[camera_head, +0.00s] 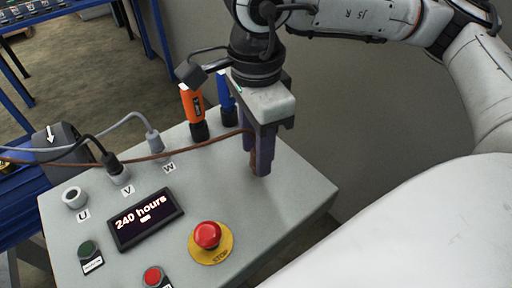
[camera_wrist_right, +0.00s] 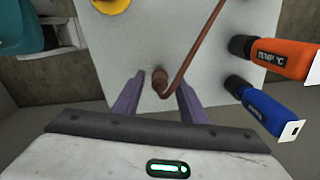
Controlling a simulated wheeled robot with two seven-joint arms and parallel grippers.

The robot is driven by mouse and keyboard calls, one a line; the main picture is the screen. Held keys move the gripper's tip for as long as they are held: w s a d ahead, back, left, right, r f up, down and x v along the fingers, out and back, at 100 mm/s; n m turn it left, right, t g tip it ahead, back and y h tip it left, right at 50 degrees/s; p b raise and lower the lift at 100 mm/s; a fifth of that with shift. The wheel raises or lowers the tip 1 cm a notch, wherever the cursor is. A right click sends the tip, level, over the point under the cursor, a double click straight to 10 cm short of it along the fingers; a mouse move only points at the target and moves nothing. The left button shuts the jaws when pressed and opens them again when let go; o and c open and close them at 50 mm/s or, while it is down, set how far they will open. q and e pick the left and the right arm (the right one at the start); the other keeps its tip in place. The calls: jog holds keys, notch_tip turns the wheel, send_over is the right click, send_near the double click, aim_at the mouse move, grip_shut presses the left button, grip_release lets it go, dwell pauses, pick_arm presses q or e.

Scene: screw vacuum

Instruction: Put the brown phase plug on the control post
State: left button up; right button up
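The brown plug (camera_head: 254,160) is at the right rear of the grey control post (camera_head: 300,190), with a brown cable (camera_head: 190,148) running left from it. My right gripper (camera_head: 262,168) points down around the plug. In the right wrist view the plug (camera_wrist_right: 160,80) sits between the two purple fingers (camera_wrist_right: 159,85), with a gap on both sides. I cannot tell whether the plug touches the post top. Socket U (camera_head: 75,197) is empty. A black plug (camera_head: 112,165) is in V and a grey plug (camera_head: 154,142) is in W. My left gripper is not in view.
Orange (camera_head: 193,108) and blue (camera_head: 227,105) handled tools stand at the post's rear edge, close to my right gripper. A red stop button (camera_head: 207,236), a display (camera_head: 146,218) and green (camera_head: 88,249) and red (camera_head: 153,276) buttons are at the front. A wall is behind.

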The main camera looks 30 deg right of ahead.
notch_tip(320, 180, up, 12)
jog(key=shift+f, duration=0.25)
